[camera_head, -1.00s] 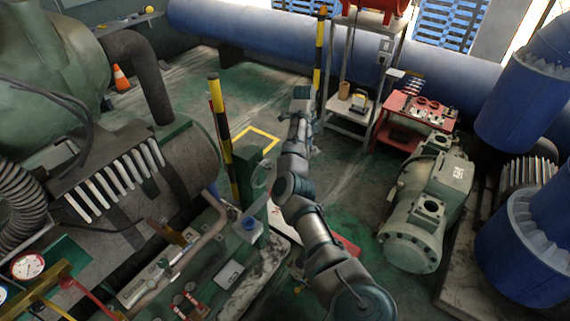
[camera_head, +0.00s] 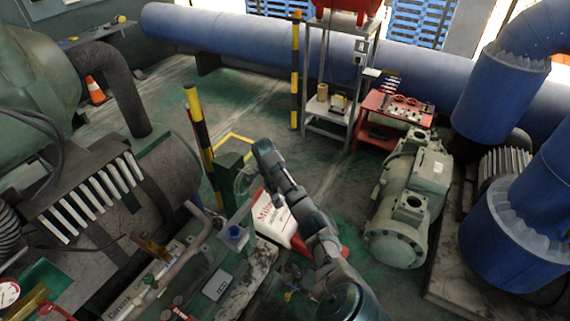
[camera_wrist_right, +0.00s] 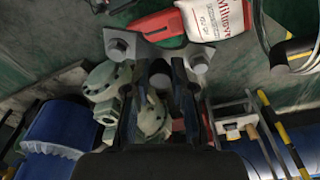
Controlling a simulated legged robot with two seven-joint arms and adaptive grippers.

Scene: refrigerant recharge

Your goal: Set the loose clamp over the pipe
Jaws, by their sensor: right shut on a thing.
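My right gripper (camera_head: 264,156) is at the end of the arm that comes in from the lower right, above the floor near the green post. Its fingers (camera_wrist_right: 158,110) are shut on a grey metal clamp (camera_wrist_right: 143,47) with a bolt at each side, as the right wrist view shows. In the head view the clamp is too small or hidden to make out. The pipe (camera_head: 186,260) is a bent tan tube on the machine at the lower left, apart from the gripper and to its left. A brown piece (camera_head: 151,246) is beside it. My left gripper is not in view.
A white sack (camera_head: 272,215) lies behind the arm, over something red. A yellow-black pole (camera_head: 201,135) rises left of the gripper. A green compressor (camera_head: 405,205) is at right.

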